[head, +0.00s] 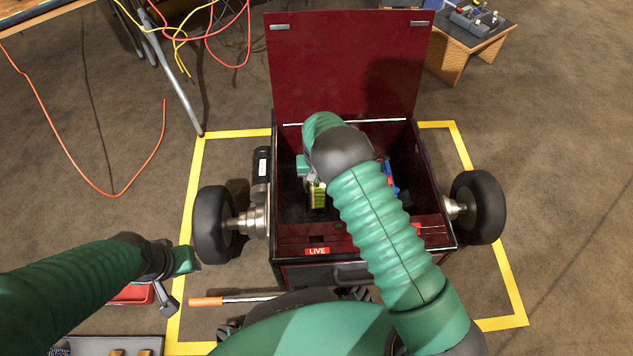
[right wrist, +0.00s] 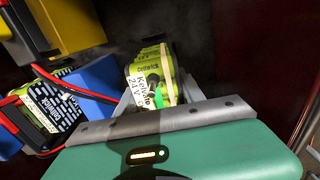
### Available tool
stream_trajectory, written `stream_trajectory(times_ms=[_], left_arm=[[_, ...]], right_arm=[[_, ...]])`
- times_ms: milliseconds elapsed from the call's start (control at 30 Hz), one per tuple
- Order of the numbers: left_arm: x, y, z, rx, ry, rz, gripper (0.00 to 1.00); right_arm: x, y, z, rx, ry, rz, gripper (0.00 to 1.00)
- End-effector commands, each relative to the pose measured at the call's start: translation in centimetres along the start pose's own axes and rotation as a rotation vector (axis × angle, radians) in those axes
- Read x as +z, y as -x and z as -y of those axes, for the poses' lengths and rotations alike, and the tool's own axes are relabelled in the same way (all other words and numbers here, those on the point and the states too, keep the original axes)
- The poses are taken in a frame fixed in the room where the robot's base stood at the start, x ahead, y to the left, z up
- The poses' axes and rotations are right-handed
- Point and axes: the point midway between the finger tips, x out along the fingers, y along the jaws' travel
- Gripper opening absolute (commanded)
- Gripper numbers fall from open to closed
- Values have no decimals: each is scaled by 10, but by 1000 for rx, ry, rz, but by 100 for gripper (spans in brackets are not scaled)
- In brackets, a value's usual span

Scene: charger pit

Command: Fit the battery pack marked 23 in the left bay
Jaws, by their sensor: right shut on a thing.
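My right arm reaches into the dark red wheeled box (head: 436,200). My right gripper (right wrist: 158,92) is shut on a yellow-green battery pack (right wrist: 150,68), seen between its fingers in the right wrist view. The pack has a white label, partly readable as "24 V"; I cannot read a 23. A yellow-green pack also shows beside my wrist in the head view (head: 318,195). A second labelled pack (right wrist: 40,104) with red leads is at the left of the right wrist view. My arm hides much of the box's inside. My left gripper (head: 168,300) is outside the box, at lower left.
The box lid (head: 345,65) stands open at the back. Blue blocks (right wrist: 98,78) and a yellow-and-dark block (right wrist: 50,32) crowd the left of the right wrist view. A "LIVE" label (head: 317,251) is on the front ledge. An orange-handled bar (head: 235,300) lies in front.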

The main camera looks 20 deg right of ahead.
Motion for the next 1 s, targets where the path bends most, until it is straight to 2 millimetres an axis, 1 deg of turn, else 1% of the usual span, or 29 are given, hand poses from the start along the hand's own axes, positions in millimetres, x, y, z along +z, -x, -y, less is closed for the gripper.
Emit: stream_trajectory(times_ms=[367, 767, 1000], left_arm=[[0, 0, 0, 0, 0, 0, 37], [-2, 8, 0, 0, 0, 0, 37], [-2, 8, 0, 0, 0, 0, 37]], right_arm=[[-2, 0, 1, -2, 0, -4, 0], [1, 1, 1, -2, 0, -3, 0], [1, 0, 1, -2, 0, -4, 0]])
